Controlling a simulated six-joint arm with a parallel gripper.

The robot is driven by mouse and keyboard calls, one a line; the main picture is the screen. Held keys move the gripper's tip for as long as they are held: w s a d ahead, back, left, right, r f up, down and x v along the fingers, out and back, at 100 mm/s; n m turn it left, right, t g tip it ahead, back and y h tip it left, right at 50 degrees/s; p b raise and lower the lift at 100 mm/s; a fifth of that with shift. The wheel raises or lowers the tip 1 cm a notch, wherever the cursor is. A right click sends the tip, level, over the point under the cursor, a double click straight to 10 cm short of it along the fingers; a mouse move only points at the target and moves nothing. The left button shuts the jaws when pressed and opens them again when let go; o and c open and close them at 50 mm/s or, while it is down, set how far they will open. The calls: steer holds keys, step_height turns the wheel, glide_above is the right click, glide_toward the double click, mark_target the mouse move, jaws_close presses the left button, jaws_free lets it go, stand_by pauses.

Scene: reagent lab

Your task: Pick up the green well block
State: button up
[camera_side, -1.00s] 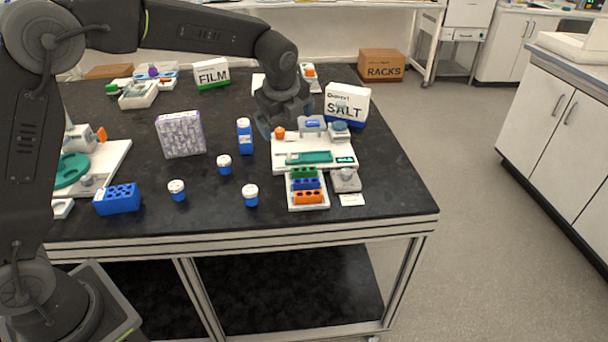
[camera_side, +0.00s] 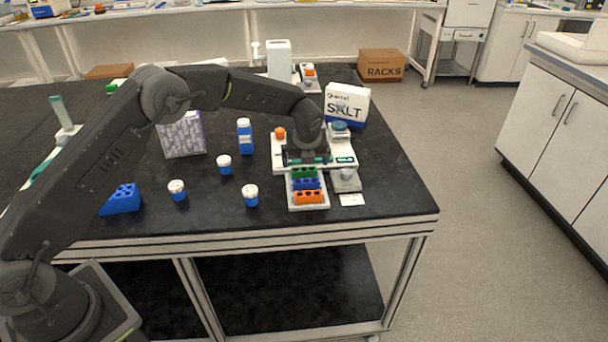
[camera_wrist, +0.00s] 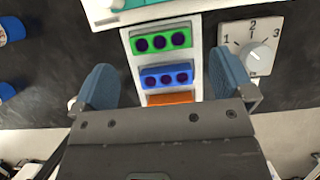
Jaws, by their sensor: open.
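The green well block (camera_side: 304,172) sits at the back of a white tray, with a blue well block (camera_side: 306,184) and an orange well block (camera_side: 309,197) in front of it. In the wrist view the green block (camera_wrist: 161,41) shows dark round wells, and the blue block (camera_wrist: 167,76) lies nearer. The orange block (camera_wrist: 170,98) is partly hidden by my gripper's body. My gripper (camera_wrist: 167,88) is open and empty, its two blue-grey fingers to either side of the tray. In the side view it hangs over the white device just behind the green block, fingertips unclear.
The white tray (camera_wrist: 207,62) stands against a white device (camera_side: 344,166). A dial unit (camera_side: 346,181) is close on the tray's right. A SALT box (camera_side: 346,104) stands behind. Blue-and-white jars (camera_side: 250,195) stand to the left, with bare black bench between.

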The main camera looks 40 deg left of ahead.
mark_target(304, 169)
steer(key=shift+x, duration=2.6)
steer(key=shift+c, duration=0.5)
steer(key=c, duration=0.8)
steer(key=shift+r, duration=0.1)
